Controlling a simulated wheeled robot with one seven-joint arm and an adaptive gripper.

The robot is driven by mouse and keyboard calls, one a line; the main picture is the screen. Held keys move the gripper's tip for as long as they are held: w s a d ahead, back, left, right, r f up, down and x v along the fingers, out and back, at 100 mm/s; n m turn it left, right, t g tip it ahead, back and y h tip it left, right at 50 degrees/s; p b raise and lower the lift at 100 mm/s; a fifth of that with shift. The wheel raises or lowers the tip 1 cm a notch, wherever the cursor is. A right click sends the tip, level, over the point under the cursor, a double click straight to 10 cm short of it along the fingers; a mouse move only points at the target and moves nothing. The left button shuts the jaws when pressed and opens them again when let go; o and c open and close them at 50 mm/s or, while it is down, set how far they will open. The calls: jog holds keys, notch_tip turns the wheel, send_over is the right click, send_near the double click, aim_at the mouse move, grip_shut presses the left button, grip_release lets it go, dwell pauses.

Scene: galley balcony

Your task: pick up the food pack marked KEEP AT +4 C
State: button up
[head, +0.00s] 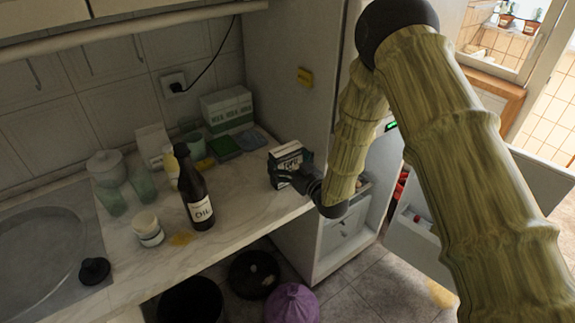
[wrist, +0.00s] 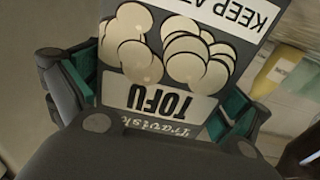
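The food pack (head: 286,161) is a dark and pale box near the right end of the counter. In the wrist view the pack (wrist: 165,50) fills the middle, its print upside down: TOFU, pale round shapes and part of a label, "KEEP AT". The rest of that label is cut off. My gripper (head: 293,179) is at the pack's front side. In the wrist view its teal-padded fingers (wrist: 160,90) lie on either side of the pack, close to its edges. I cannot tell whether the pads press on it. The pack's base is hidden, so contact with the counter is unclear.
A dark OIL bottle (head: 196,192) and a white jar (head: 148,228) stand left of the pack. A green-white box (head: 227,109) and flat dark packs (head: 224,148) are behind. The counter (head: 244,195) is bare between bottle and pack. A purple object (head: 291,303) is below.

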jog(key=c, duration=0.7)
jog(key=shift+r, duration=0.15)
jog(key=shift+c, duration=0.2)
